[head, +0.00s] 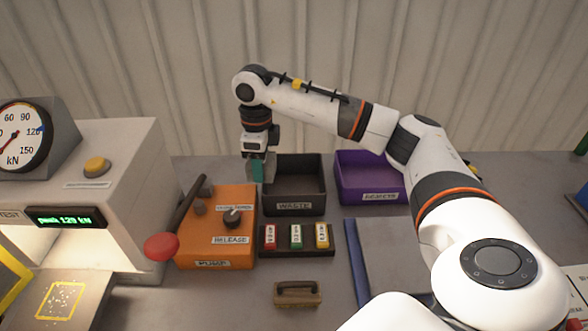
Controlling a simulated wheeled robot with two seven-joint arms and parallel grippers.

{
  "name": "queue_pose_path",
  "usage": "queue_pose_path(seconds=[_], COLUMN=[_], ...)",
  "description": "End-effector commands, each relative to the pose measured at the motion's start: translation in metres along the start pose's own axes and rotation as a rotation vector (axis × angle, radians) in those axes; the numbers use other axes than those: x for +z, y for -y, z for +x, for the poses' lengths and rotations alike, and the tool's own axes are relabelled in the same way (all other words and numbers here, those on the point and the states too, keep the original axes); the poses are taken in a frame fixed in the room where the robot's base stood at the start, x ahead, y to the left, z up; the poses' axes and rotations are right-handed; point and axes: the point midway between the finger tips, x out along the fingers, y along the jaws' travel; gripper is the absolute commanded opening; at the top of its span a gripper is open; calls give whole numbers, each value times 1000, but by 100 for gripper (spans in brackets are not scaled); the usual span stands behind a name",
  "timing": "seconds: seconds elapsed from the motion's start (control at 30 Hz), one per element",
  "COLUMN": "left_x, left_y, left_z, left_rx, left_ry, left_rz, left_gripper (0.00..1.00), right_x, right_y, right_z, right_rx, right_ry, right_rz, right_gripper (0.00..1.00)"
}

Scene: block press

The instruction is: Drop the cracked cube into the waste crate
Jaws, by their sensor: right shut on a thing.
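My right gripper (262,170) reaches in from the right and points down at the left end of the black waste crate (294,208), labelled WASTE. It is shut on a small greyish thing, apparently the cracked cube, mostly hidden by the teal-sided fingers; no crack can be made out. The gripper is by the crate's left wall, and I cannot tell if the held thing is over the opening. The visible inside of the crate looks empty. My left gripper is not in view.
A purple crate (372,199) stands right of the waste crate. An orange pump (216,253) with a red-knobbed lever (162,246) is in front to the left. The press (115,150) reads peak 129 kN. A rack of tags (296,252) and a handled brush (298,298) lie nearer.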

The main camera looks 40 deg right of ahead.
Motion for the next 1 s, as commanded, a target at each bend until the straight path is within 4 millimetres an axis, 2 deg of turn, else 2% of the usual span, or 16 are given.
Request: queue_pose_path(seconds=[0.03,0.2,0.3,0.43,0.63,0.77,1.0], left_x=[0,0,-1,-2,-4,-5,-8], left_y=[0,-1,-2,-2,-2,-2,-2], left_z=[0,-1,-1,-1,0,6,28], left_rx=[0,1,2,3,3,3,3], left_ry=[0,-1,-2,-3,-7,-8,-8], left_rz=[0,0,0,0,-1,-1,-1], left_gripper=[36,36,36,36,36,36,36], right_x=[8,36,51,69,80,81,81], right_y=[-12,-48,-64,-79,-88,-89,-89], right_z=[3,13,19,24,30,36,62], right_rx=[-4,-3,-2,-1,-1,-1,-1], right_ry=[1,3,2,0,-2,-3,-2], right_rz=[154,694,963,1225,1408,1426,1422], right_gripper=[19,19,19,19,19,19,19])
